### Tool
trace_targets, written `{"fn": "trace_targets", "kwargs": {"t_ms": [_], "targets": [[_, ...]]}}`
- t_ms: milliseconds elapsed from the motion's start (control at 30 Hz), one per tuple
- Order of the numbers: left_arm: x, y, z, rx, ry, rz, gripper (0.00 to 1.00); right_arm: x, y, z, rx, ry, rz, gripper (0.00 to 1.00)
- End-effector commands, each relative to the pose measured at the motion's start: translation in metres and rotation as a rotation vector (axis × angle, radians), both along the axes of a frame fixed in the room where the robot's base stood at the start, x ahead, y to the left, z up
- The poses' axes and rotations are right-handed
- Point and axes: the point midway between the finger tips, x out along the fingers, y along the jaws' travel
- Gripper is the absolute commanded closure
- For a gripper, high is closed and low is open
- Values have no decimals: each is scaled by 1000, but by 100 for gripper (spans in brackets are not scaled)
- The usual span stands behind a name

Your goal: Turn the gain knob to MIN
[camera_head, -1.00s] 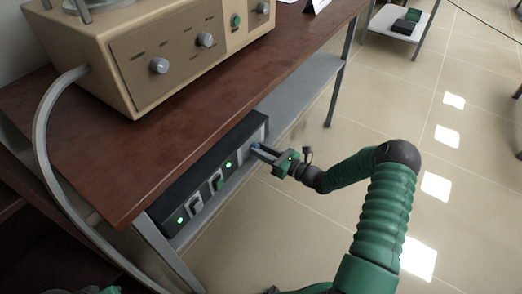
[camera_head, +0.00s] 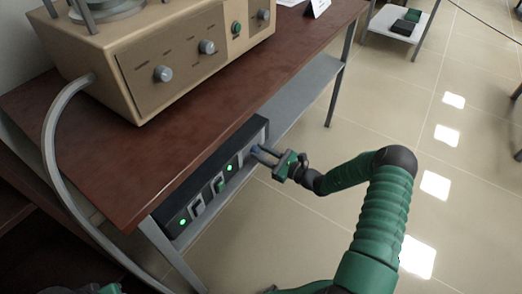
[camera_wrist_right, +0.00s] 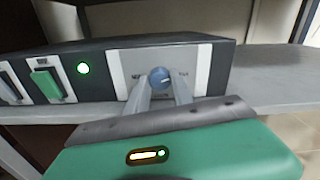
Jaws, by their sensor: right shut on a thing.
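The gain knob (camera_wrist_right: 160,78) is a small round blue knob on a pale plate at the right end of a dark control box (camera_wrist_right: 110,60). Small lettering sits on both sides of it, too blurred to read surely. My right gripper (camera_wrist_right: 159,88) is shut on the knob, one finger at each side. In the head view the right gripper (camera_head: 260,152) reaches the box's right end from the right, and its fingers largely hide the knob. A dark green part shows at the lower left edge, but no left gripper can be made out.
The box, with green lights (camera_head: 183,222) and rocker switches (camera_head: 219,184), sits under the brown tabletop (camera_head: 150,150). A beige instrument (camera_head: 125,75) with grey knobs stands on top. A thick grey hose (camera_head: 47,140) hangs at left.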

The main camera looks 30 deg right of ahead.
Motion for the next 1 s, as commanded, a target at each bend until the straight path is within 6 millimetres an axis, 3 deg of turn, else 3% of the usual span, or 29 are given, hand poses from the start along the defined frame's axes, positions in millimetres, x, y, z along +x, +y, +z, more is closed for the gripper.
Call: {"fn": "trace_targets", "kwargs": {"t_ms": [1000], "targets": [[0, 0, 71, 0, 0, 0, 64, -2, 0, 1, -892, -364, 0, 100]]}}
